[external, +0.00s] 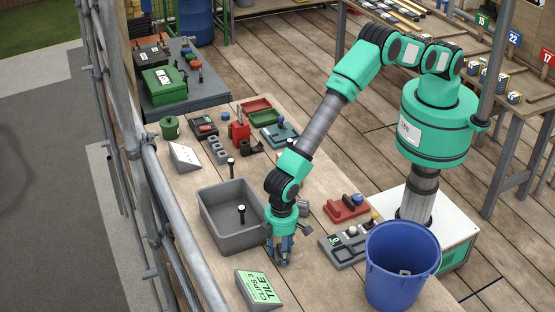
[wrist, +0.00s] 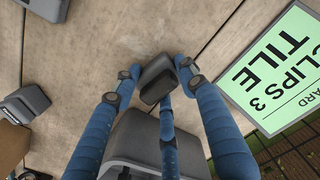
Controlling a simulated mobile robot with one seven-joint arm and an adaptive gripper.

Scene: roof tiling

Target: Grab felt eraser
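A small dark grey block (wrist: 158,80), which looks like the felt eraser, lies on the tabletop in the wrist view. My gripper's blue fingers (wrist: 157,78) stand around it, one on each side and one at its lower edge. A small gap shows at the left fingertip; the right one overlaps the block's edge, and I cannot tell if it touches. In the external view my gripper (external: 279,258) points down close to the table, right of the grey bin. The block cannot be made out there.
The grey bin (external: 213,232) stands left of my gripper, and a green-faced CLIPS 3 TILE sign (external: 258,289) stands in front. Scaffold poles (external: 140,160) run along the left.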

